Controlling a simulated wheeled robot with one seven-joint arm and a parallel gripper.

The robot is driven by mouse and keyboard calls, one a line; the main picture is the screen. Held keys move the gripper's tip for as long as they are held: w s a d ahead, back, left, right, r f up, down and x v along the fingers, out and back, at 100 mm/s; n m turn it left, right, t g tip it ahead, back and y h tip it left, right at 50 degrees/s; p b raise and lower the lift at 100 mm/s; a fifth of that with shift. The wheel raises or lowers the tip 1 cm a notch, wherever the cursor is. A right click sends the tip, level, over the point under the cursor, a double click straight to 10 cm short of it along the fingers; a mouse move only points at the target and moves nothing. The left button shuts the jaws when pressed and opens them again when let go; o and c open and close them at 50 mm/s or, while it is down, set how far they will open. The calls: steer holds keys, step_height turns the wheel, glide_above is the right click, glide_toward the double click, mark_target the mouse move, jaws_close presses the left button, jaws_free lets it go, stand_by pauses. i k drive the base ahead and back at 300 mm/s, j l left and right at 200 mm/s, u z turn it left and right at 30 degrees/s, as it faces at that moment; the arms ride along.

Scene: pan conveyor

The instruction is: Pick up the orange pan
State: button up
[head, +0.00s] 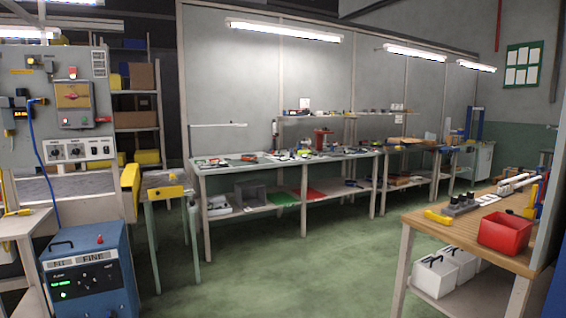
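I cannot make out an orange pan anywhere in the head view. My gripper and arm are not in this view. At the left, a grey surface (60,187) with yellow end parts (130,188) lies below a grey control panel (85,90); I cannot tell whether it is the conveyor.
A blue machine (88,270) stands at the lower left, beside a narrow green-legged stand (165,181). A long cluttered workbench (290,161) runs along the back wall. A wooden table (480,230) with a red bin (505,231) stands at right. Green floor (290,275) between is clear.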

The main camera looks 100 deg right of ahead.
mark_target(252, 159)
steer(key=z, duration=3.45)
steer(key=i+l+z, duration=0.2)
steer(key=i+z, duration=0.2)
steer(key=i, duration=0.2)
steer(key=i+z, duration=0.3)
steer(key=i, duration=2.75)
steer(key=i+l+u, duration=0.1)
steer(key=i, duration=0.65)
steer(key=i+l, duration=0.1)
steer(key=i, duration=0.6)
steer(key=i+l, duration=0.1)
steer(key=i, duration=0.6)
steer(key=u, duration=1.95)
